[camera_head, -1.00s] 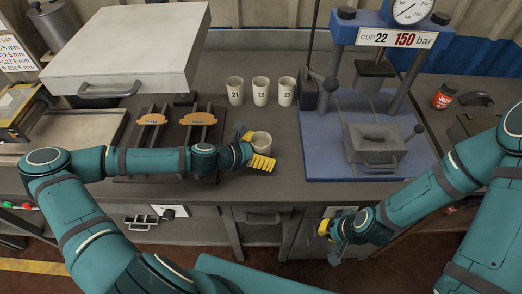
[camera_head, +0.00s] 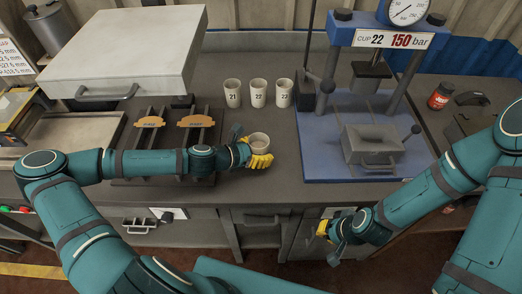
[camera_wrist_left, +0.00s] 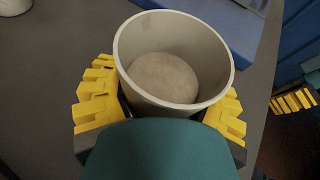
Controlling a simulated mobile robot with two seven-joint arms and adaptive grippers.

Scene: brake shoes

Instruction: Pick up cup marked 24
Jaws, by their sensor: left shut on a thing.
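A pale cup (camera_head: 259,139) is upright at the counter's front part. My left gripper (camera_head: 258,154) is shut on it, with yellow fingers around its sides.
Three numbered cups (camera_head: 258,93) stand in a row behind; the first reads 21, the others are small. A blue press (camera_head: 315,160) stands to the right. A rack with brake shoes (camera_head: 197,121) lies under my left forearm. The counter right of the held cup is clear.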

